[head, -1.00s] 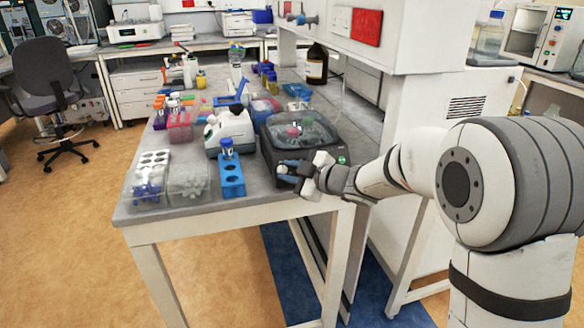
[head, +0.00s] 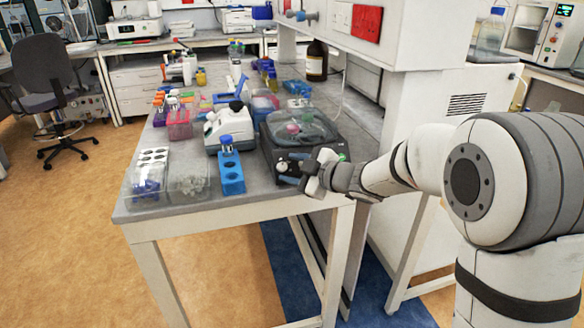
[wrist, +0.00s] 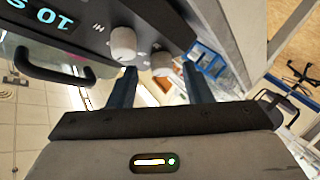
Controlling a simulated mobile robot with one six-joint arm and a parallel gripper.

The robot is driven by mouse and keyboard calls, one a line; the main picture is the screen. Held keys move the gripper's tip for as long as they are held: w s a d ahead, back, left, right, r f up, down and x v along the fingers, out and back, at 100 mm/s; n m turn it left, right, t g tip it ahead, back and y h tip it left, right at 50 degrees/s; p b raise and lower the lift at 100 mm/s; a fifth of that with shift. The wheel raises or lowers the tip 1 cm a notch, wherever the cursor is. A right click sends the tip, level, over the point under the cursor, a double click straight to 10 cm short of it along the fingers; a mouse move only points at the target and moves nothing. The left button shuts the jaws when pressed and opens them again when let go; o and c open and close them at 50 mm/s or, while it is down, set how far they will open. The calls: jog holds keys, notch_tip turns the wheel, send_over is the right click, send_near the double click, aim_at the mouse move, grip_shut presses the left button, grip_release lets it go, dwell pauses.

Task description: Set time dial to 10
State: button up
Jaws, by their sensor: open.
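The dark benchtop device with a clear domed lid (head: 299,133) stands at the bench's front edge. In the wrist view its front panel (wrist: 88,25) appears upside down, with a lit display (wrist: 45,18) reading "10 S", partly cut off. My gripper (head: 289,180) is open in front of the panel. In the wrist view its fingers (wrist: 159,68) stand apart, apparently holding nothing, with the right knob showing between their tips.
A blue tube rack (head: 231,176), a white instrument (head: 228,128) and clear boxes with tubes (head: 188,180) stand left of the device. A white cabinet (head: 430,130) rises to the right. Open floor lies in front of the bench.

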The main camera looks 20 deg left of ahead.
jog(key=v, duration=0.6)
jog(key=shift+d, duration=0.35)
jog(key=shift+s+r, duration=0.1)
jog(key=shift+s, duration=0.05)
jog(key=w+d+r+m+t+h+p, duration=0.3)
jog(key=d+r+m+t+h, duration=0.2)
jog(key=d, duration=0.4)
jog(key=s+d+r+m+h+p, duration=0.1)
jog(key=s+d+m+h+p, duration=0.2)
jog(key=d, duration=0.4)
jog(key=s+d+m+h, duration=0.2)
jog(key=d+m+h, duration=0.2)
jog(key=d+m, duration=0.15)
jog(key=s+d+f+m+g+p, duration=0.1)
jog(key=s+d+m+g+p, duration=0.1)
jog(key=s, duration=0.9)
jog(key=s+d+f+m+g+h+p, duration=0.1)
jog(key=s+d+m+g+p, duration=0.1)
jog(key=s+d+m+g, duration=0.2)
jog(key=s+m+g, duration=0.1)
jog(key=s+g, duration=0.2)
jog(key=s, duration=0.5)
jog(key=shift+f+m+h, duration=0.2)
jog(key=shift+m+h, duration=0.1)
jog(key=shift+m, duration=0.05)
jog(key=shift+s, duration=0.1)
jog(key=shift+c, duration=0.3)
